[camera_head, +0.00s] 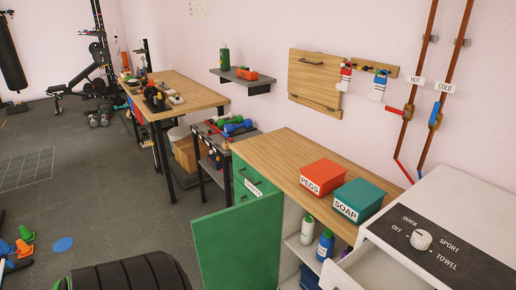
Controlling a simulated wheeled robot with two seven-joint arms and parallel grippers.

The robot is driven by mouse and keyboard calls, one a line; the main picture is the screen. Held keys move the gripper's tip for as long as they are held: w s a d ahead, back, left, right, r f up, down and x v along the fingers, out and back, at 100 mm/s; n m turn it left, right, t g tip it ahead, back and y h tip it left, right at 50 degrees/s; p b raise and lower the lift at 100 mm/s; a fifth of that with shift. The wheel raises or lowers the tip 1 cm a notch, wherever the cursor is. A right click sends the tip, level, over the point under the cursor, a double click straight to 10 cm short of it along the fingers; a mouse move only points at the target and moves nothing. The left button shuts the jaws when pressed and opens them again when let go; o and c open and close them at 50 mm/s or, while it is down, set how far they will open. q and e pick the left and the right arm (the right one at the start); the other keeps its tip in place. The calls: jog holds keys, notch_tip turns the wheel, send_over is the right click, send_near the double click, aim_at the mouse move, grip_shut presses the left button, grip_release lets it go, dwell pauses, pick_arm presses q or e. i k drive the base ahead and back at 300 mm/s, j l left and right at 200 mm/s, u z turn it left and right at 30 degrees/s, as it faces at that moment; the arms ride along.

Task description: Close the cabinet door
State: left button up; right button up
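The cabinet (287,158) has a wooden top and stands against the wall, right of centre. Its green door (237,245) stands open, swung out into the room on the left of the opening. The open part shows pale shelves (303,252) with a white-and-green bottle (307,230) and a blue bottle (325,245) on them. The lower part of the door is cut off by the frame. Neither of my grippers is in view.
A red PEGS box (322,177) and a teal SOAP box (358,200) stand on the cabinet top. A white washer (450,205) with an open drawer (345,276) is at right. A black ribbed round object (130,275) is at bottom left.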

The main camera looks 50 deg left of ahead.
aim_at(238, 247)
jog(key=j+z, duration=0.25)
jog(key=j, duration=0.2)
jog(key=k+j+z, duration=0.1)
jog(key=j+z, duration=0.15)
jog(key=j, duration=0.15)
jog(key=k+j+z, duration=0.1)
jog(key=j+z, duration=0.2)
jog(key=k+j, duration=0.15)
jog(key=j, duration=0.3)
jog(key=k+j, duration=0.15)
jog(key=j, duration=0.35)
jog(key=k+j+z, duration=0.1)
jog(key=j, duration=0.35)
jog(key=k+j, duration=0.2)
jog(key=j, duration=0.25)
jog(key=k+j, duration=0.15)
jog(key=j, duration=0.3)
jog(key=k+j+z, duration=0.1)
jog(key=j, duration=0.35)
jog(key=k+j, duration=0.25)
jog(key=j, duration=0.2)
jog(key=k+j, duration=0.2)
jog(key=j, duration=0.25)
